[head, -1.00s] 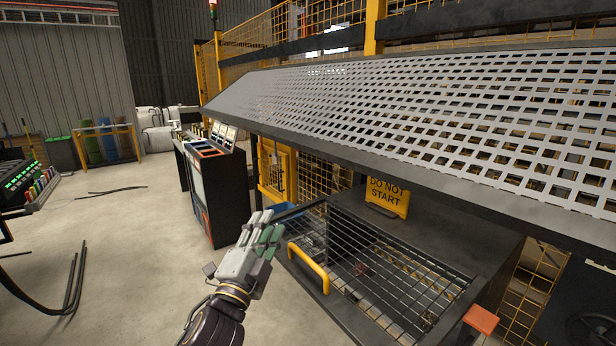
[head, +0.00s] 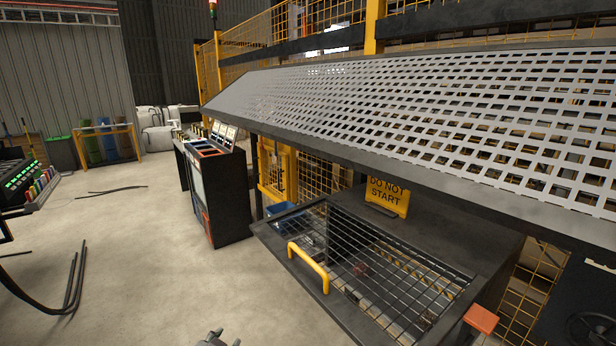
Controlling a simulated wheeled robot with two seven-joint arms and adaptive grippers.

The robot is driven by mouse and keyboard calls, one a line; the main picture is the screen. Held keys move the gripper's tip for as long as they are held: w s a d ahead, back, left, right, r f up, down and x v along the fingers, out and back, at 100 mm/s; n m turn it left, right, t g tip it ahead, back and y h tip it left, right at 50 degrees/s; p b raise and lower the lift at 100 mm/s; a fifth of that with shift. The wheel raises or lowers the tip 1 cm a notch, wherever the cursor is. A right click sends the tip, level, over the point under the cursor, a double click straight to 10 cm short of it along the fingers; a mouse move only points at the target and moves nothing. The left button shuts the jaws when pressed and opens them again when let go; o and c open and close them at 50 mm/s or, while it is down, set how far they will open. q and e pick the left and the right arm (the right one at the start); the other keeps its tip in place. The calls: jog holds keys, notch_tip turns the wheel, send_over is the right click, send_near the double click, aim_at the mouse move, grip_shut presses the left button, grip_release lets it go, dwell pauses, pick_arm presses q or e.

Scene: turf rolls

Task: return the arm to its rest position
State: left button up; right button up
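Only a small grey piece of my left gripper (head: 217,340) shows at the bottom edge of the head view, left of the middle. The rest of that arm is below the picture. It is apart from the machine, and whether its fingers are open or shut cannot be seen. My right gripper is out of view. The barred guard (head: 375,268) with its yellow handle (head: 308,267) is at the lower middle, with nothing of mine touching it.
A sloping perforated cover (head: 420,115) overhangs the machine. A yellow "DO NOT START" sign (head: 386,195) stands behind the guard. A dark control console (head: 215,185) is left of it. Black cables (head: 72,290) lie on the left floor. The concrete floor (head: 150,245) between is clear.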

pick_arm(q)
jog(key=s+a+f+n+g, duration=0.2)
jog(key=s+f+n+g, duration=0.35)
jog(key=s+f, duration=0.8)
jog(key=s+a+f+m+g+p, duration=0.1)
jog(key=s+f, duration=0.1)
jog(key=f, duration=1.2)
jog(key=s+a+f+m+g, duration=0.1)
jog(key=a+f+g, duration=0.1)
jog(key=f, duration=1.2)
jog(key=s+a+f, duration=0.3)
jog(key=s+f, duration=0.6)
jog(key=s, duration=0.1)
jog(key=s+a+f+p, duration=0.1)
jog(key=s+a+f, duration=0.3)
jog(key=s+f, duration=0.6)
jog(key=shift+s+a+f, duration=0.3)
jog(key=shift+s, duration=0.35)
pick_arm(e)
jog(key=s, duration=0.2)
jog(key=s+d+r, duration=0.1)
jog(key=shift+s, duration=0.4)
pick_arm(q)
jog(key=shift+m+g, duration=0.25)
